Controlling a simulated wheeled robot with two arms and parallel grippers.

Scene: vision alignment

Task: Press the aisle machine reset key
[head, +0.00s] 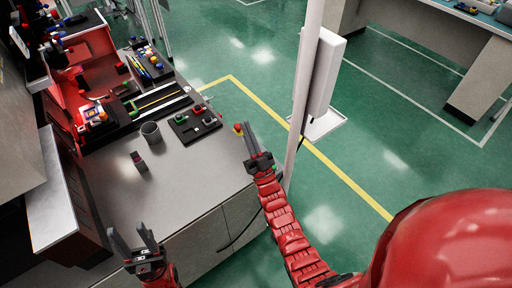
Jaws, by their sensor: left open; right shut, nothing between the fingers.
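A black control box (189,131) with green and red buttons lies on the grey bench top near its right edge. A small red and yellow knob-like piece (238,129) shows right beside the tips of my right gripper (246,127). I cannot tell whether they touch, or which control is the reset key. My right gripper is shut and empty, off the bench's right edge, close to the pale pole. My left gripper (127,231) is open and empty over the bench's near left part, well away from the control box.
A grey cup (150,132) and a small dark, red-topped block (138,162) stand on the bench (190,185). A red-lit machine (88,85) fills the back left. A pale pole (304,90) with a white box (326,75) stands right of my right gripper. Green floor lies beyond.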

